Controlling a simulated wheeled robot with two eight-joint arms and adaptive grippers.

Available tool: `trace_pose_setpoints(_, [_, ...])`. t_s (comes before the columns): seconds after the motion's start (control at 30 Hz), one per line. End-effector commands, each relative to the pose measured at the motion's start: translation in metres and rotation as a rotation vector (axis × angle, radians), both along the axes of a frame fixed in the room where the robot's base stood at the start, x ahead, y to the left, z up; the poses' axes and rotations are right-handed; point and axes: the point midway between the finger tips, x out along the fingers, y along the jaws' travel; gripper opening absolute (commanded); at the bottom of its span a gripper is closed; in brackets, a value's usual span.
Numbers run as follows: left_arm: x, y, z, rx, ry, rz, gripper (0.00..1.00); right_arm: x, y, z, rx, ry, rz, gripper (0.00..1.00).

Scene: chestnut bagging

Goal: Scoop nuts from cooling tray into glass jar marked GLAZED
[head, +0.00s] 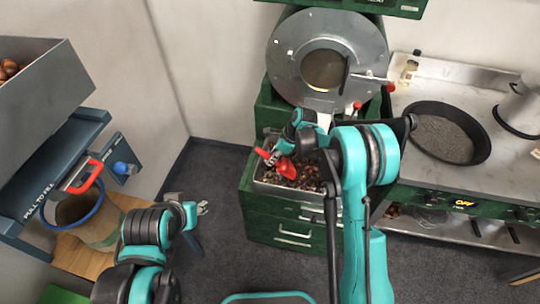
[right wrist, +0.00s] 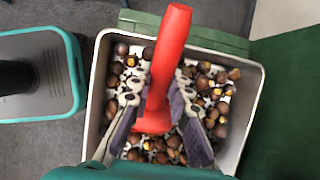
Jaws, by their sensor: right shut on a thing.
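The cooling tray (head: 316,197) is a grey metal bin of brown nuts set in the green cabinet. Its rim (right wrist: 253,105) and the nuts (right wrist: 205,82) fill much of the right wrist view. My right gripper (head: 279,157) is over the tray, shut on a red scoop (head: 286,168). In the right wrist view, the scoop (right wrist: 171,50) stands between the fingers (right wrist: 160,108), its lower end down among the nuts. Whether it holds nuts is hidden. My left gripper (head: 203,208) is away from the tray, at the lower left; its jaws are too small to judge. I cannot make out a jar marked GLAZED.
A round metal drum (head: 290,70) stands behind the tray. A black pan (head: 411,148) rests on the steel counter at right. Dark floor lies between.

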Motion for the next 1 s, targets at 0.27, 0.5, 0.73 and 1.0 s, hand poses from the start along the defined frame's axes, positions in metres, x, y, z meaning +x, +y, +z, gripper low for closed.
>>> trace_pose_setpoints(0.27, [0.0, 0.0, -0.008, 0.0, 0.0, 0.0, 0.39, -0.005, -0.016, -0.024, -0.083, 0.025, 0.001, 0.0])
trace_pose_setpoints(0.5, [0.0, 0.0, -0.008, 0.0, 0.0, 0.0, 0.39, -0.011, -0.038, -0.033, -0.137, 0.04, -0.001, 0.0])
trace_pose_setpoints(0.73, [0.0, 0.0, -0.008, 0.0, 0.0, 0.0, 0.39, -0.017, -0.06, -0.04, -0.183, 0.053, 0.0, 0.0])
trace_pose_setpoints(1.0, [0.0, 0.0, -0.01, 0.0, 0.0, 0.0, 0.39, -0.025, -0.086, -0.047, -0.236, 0.069, -0.001, 0.0])
